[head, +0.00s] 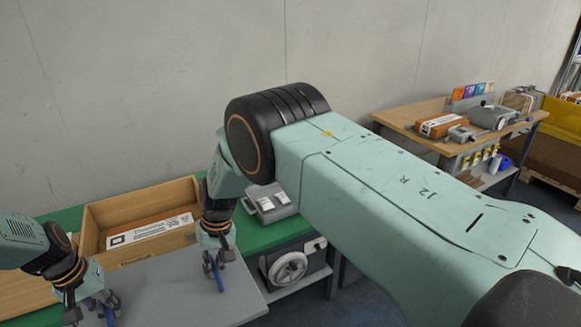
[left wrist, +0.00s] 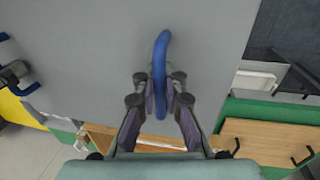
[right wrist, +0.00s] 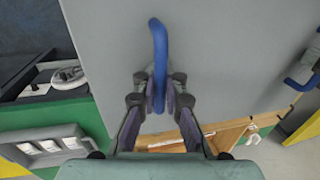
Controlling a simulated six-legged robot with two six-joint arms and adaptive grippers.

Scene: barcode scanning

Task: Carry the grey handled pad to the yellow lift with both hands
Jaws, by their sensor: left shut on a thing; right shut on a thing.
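The grey pad (head: 185,293) lies flat in front of me at the bottom of the head view, with a blue handle near each end. My left gripper (left wrist: 160,98) is shut on one blue handle (left wrist: 161,50); this gripper also shows in the head view (head: 97,308). My right gripper (right wrist: 160,92) is shut on the other blue handle (right wrist: 160,38) and also shows in the head view (head: 215,262). I cannot tell whether the pad touches anything below. I cannot make out the yellow lift for certain.
A wooden tray (head: 92,238) with a labelled box (head: 150,232) sits on a green-topped bench (head: 262,236) just beyond the pad. A grey device (head: 270,205) stands beside it. A wooden workbench (head: 400,112) and a yellow bin (head: 562,116) stand at the back right.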

